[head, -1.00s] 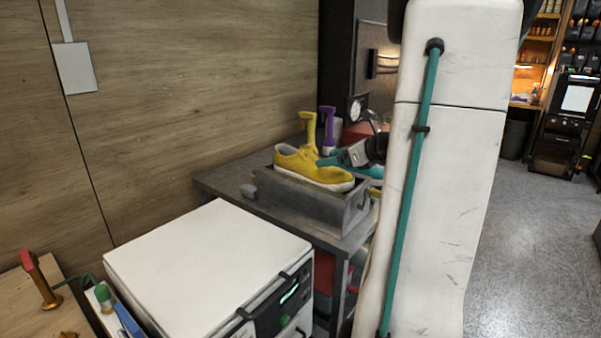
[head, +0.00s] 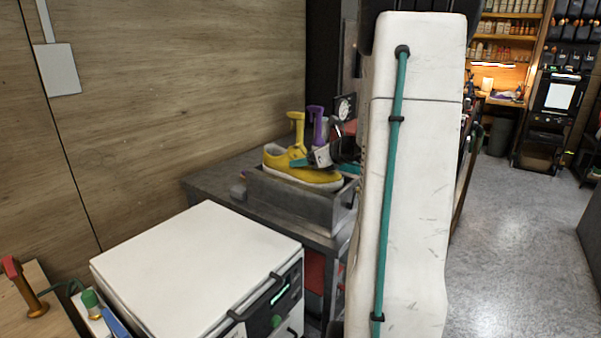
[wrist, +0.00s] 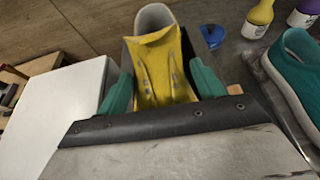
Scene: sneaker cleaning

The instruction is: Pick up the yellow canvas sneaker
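The yellow canvas sneaker (head: 283,167), with a pale sole, sits on top of a grey open box (head: 300,203) on the dark table. In the wrist view the sneaker (wrist: 160,70) points its length away from me, between my two teal fingers. My gripper (head: 303,161) is at the sneaker's upper side in the head view. In the wrist view my gripper (wrist: 160,78) is open, one finger on each side of the sneaker, with a narrow gap visible at the left. The lower finger ends and the near part of the sneaker are hidden by the gripper body.
A teal sneaker (wrist: 295,70) lies right of the yellow one. A yellow spray bottle (head: 297,128) and a purple one (head: 316,125) stand behind. A blue item (wrist: 212,35) lies beyond the box. A white machine (head: 195,270) stands at the front left, near the wooden wall.

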